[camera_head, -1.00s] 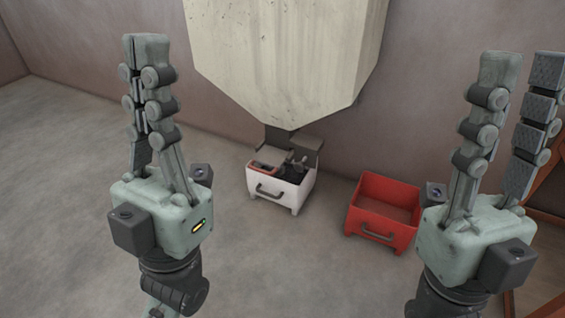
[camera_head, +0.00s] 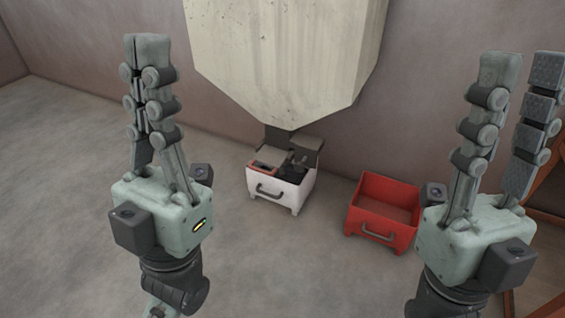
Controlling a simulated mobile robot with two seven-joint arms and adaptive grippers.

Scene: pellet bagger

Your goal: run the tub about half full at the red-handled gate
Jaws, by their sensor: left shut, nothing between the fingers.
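A pale hopper (camera_head: 285,60) with a tapered bottom hangs at the back. A white tub (camera_head: 279,188) with a dark front handle stands on the floor under its outlet. Grey plates (camera_head: 306,148) and dark parts cover much of the tub's opening, so its fill level is hidden. A small red part (camera_head: 263,167) shows at the tub's left top; I cannot tell whether it is the gate's handle. My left gripper (camera_head: 147,42) is shut and empty, pointing up, left of the tub. My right gripper (camera_head: 524,62) is open and empty, pointing up at the right.
A red tub (camera_head: 381,232) with a dark handle stands right of the white tub, its visible inside empty. An orange-brown frame (camera_head: 547,255) is at the right edge. The wall is behind the hopper. Floor (camera_head: 75,150) at the left is clear.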

